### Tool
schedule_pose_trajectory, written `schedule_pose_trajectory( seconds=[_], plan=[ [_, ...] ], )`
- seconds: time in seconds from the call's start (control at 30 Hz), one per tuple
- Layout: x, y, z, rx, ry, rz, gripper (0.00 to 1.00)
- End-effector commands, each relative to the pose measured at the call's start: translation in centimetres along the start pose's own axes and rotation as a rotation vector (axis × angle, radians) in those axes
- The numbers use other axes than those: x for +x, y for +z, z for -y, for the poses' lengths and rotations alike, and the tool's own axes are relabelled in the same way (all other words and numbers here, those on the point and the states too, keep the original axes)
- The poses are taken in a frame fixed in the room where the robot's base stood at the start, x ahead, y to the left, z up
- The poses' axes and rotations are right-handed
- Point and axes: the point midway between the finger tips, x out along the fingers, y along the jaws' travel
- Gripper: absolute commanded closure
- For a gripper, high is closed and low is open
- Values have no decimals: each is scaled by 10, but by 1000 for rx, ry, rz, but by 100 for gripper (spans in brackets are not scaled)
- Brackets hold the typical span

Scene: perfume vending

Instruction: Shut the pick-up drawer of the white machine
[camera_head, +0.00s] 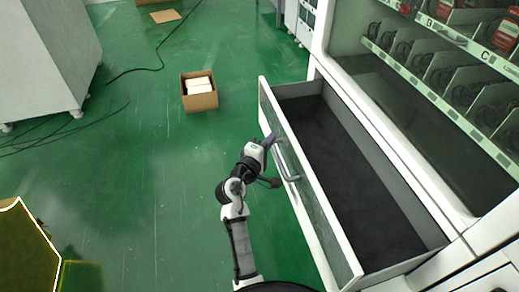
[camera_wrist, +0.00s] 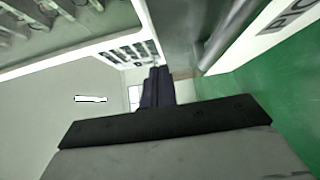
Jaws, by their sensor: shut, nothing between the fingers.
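The white machine's pick-up drawer (camera_head: 350,180) is pulled well out, and its dark inside looks empty. Its front panel (camera_head: 318,212) faces the open floor and carries a grey bar handle (camera_head: 287,165). My gripper (camera_head: 272,140) is at the outer side of this panel, close to the far end of the handle. Whether it touches the panel or handle I cannot tell. In the wrist view my dark fingers (camera_wrist: 155,88) are together with nothing between them. A grey bar, probably the handle, shows blurred beside them there.
An open cardboard box (camera_head: 199,101) with white packs sits on the green floor. Cables lie at the left near a white cabinet (camera_head: 45,60). Floor before the drawer is mostly clear.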

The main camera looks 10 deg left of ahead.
Motion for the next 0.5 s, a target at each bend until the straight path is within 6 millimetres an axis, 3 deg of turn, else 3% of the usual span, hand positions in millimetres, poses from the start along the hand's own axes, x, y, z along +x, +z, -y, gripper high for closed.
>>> schedule_pose_trajectory(
  seconds=[0.2, 0.5],
  plan=[
    [17, 20, 0, 1, -3, 2, 100],
    [21, 23, 1, 2, -2, 0, 100]
  ],
)
